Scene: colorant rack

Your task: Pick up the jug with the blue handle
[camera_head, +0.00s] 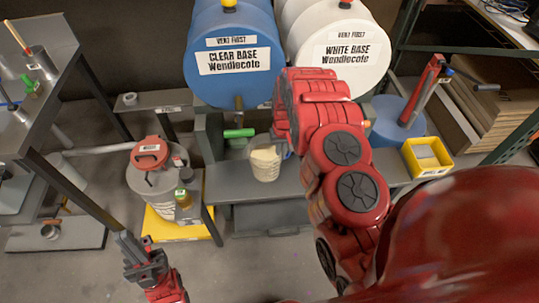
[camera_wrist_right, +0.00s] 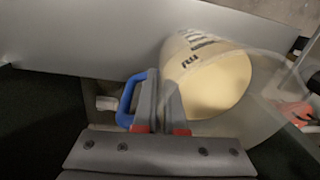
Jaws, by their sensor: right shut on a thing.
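The jug (camera_head: 265,160) is translucent, with cream-coloured contents, and appears over the grey bench below the drums. In the right wrist view the jug (camera_wrist_right: 215,85) is tilted in the picture, with its blue handle (camera_wrist_right: 127,100) at the left. My right gripper (camera_wrist_right: 160,103) is shut on the handle, its two fingers close together beside the jug wall. In the head view my right arm hides most of that gripper. I cannot tell whether the jug touches the bench. My left gripper (camera_head: 138,246) is empty and open at the lower left, far from the jug.
A blue drum (camera_head: 235,85) and a white drum (camera_head: 345,75) lie above the bench (camera_head: 240,185). A lidded grey pail (camera_head: 155,180) stands on a yellow base at left. A yellow bin (camera_head: 427,157) is at right. Open floor (camera_head: 250,265) lies in front.

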